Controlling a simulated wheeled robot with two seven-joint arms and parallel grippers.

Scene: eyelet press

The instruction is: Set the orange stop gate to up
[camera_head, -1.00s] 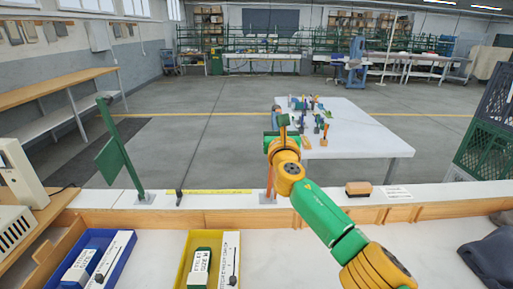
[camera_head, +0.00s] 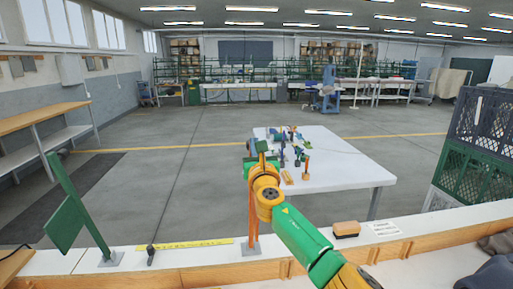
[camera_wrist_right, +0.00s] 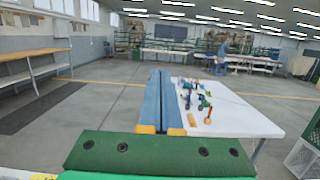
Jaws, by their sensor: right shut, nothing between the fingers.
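The orange stop gate (camera_head: 253,220) shows as a narrow, roughly upright orange post on a small grey base plate on the white ledge. Its upper part is hidden behind my right arm, so I cannot tell its full position. My right gripper (camera_head: 262,149) is at the top of that post in the picture, pointing away over the ledge. I cannot tell whether it touches the gate. In the right wrist view the blue fingers of my right gripper (camera_wrist_right: 165,100) are shut with nothing between them, and no orange gate shows there. My left gripper is not in view.
A green gate (camera_head: 68,222) leans to the left on its own base plate. A yellow strip (camera_head: 200,243) and a brown block (camera_head: 346,229) lie on the ledge. Beyond is a white table (camera_head: 345,175) with several small items. Dark crates (camera_head: 475,150) stand at right.

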